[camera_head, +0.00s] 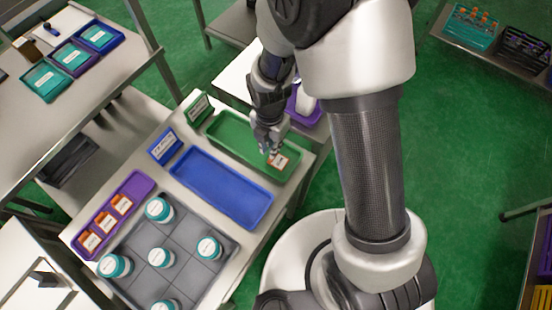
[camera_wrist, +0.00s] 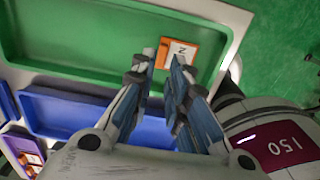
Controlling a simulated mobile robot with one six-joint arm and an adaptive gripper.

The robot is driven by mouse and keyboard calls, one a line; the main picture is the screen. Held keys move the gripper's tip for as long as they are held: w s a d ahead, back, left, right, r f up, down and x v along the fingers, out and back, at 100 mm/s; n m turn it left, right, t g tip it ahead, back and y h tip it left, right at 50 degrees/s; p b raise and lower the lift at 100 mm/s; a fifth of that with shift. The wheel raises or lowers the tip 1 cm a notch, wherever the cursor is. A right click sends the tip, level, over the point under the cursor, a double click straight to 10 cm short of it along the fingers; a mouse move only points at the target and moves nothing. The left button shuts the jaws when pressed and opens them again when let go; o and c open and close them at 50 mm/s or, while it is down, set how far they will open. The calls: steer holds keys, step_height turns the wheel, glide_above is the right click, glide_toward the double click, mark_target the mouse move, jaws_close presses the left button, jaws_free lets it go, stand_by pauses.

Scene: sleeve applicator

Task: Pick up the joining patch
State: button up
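An orange patch with a white label (camera_head: 278,160) lies in the green tray (camera_head: 225,143), near its right end. In the wrist view the patch (camera_wrist: 180,52) shows just beyond my fingertips, with a dark mark on its label. I cannot read the name on it. My gripper (camera_head: 270,150) is over that end of the green tray. In the wrist view my gripper (camera_wrist: 163,58) has its fingers apart, with nothing seen held between them. The fingertips cover a part of the patch's near edge; I cannot tell whether they touch it.
An empty blue tray (camera_head: 220,187) lies beside the green one. A purple tray (camera_head: 136,187) holds several similar orange patches. A grey gridded tray (camera_head: 186,273) bears several teal-banded white jars. Green (camera_head: 200,108) and blue (camera_head: 164,146) label stands rise at the tray ends.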

mark_target(278, 160)
steer(key=f, duration=0.1)
steer(key=f+b, duration=0.1)
steer(key=f, duration=0.1)
steer(key=s+f+b, duration=0.1)
steer(key=f, duration=0.1)
steer(key=shift+a, duration=0.2)
steer(key=shift+c, duration=0.6)
jaws_close()
steer(key=shift+r, duration=0.2)
